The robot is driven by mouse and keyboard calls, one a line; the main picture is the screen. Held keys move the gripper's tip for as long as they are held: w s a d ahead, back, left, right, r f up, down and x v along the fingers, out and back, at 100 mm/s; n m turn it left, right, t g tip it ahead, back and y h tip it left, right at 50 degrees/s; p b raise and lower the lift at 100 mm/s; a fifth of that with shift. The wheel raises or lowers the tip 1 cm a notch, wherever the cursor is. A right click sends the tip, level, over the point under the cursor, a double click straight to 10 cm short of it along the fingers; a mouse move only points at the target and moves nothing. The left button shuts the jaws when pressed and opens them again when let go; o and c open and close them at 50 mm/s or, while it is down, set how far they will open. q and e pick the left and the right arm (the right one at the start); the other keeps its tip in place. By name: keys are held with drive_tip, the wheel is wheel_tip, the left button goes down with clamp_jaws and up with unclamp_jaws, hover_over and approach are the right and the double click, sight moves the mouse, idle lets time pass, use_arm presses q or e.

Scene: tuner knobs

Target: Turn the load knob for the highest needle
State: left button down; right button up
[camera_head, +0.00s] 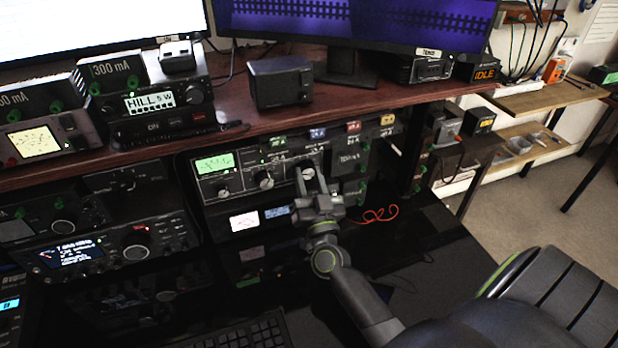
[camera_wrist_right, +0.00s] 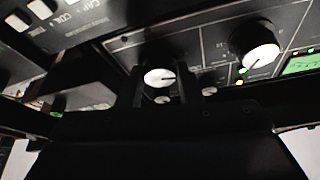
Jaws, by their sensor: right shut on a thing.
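The tuner (camera_head: 240,190) is a dark box under the wooden shelf, with a green-lit meter (camera_head: 214,163) at its left; the needle is too small to read. My right gripper (camera_head: 312,183) reaches up to the tuner's rightmost large knob (camera_head: 306,172) and is shut on it. In the right wrist view, this white-faced knob (camera_wrist_right: 160,77) sits between the two fingers. I cannot read its label, so I cannot confirm that it is the load knob. A second knob (camera_wrist_right: 262,57) is apart from the fingers, beside the lit meter (camera_wrist_right: 302,64). My left gripper is not in view.
Above is the shelf (camera_head: 225,140) with a black speaker box (camera_head: 280,82) and monitors. A radio (camera_head: 110,250) stands left of the tuner. Orange cable (camera_head: 378,214) lies right of my gripper.

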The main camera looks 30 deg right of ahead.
drive_tip(key=shift+r+m, duration=0.1)
drive_tip(key=shift+m, duration=0.2)
drive_tip(key=shift+r+m+g+h+p, duration=0.15)
drive_tip(key=shift+m+g+h+p, duration=0.45)
drive_tip(key=shift+m+p, duration=0.65)
drive_tip(key=m+g+h+p, duration=0.1)
drive_tip(key=m+p, duration=0.1)
drive_tip(key=m, duration=0.1)
drive_tip(key=m+h+p, duration=0.1)
drive_tip(key=m+p, duration=0.1)
drive_tip(key=m, duration=0.1)
drive_tip(key=shift+a+r+g+p, duration=0.15)
drive_tip(key=shift+g+p, duration=0.15)
drive_tip(key=shift+g, duration=0.1)
drive_tip(key=shift+m+g+h+p, duration=0.3)
drive_tip(key=shift+m+g+p, duration=0.6)
drive_tip(key=shift+m+p, duration=1.2)
drive_tip(key=shift+m, duration=0.35)
drive_tip(key=shift+f, duration=0.2)
drive_tip(key=o, duration=1)
drive_tip(key=shift+w, duration=0.1)
drive_tip(key=shift+c, duration=0.2)
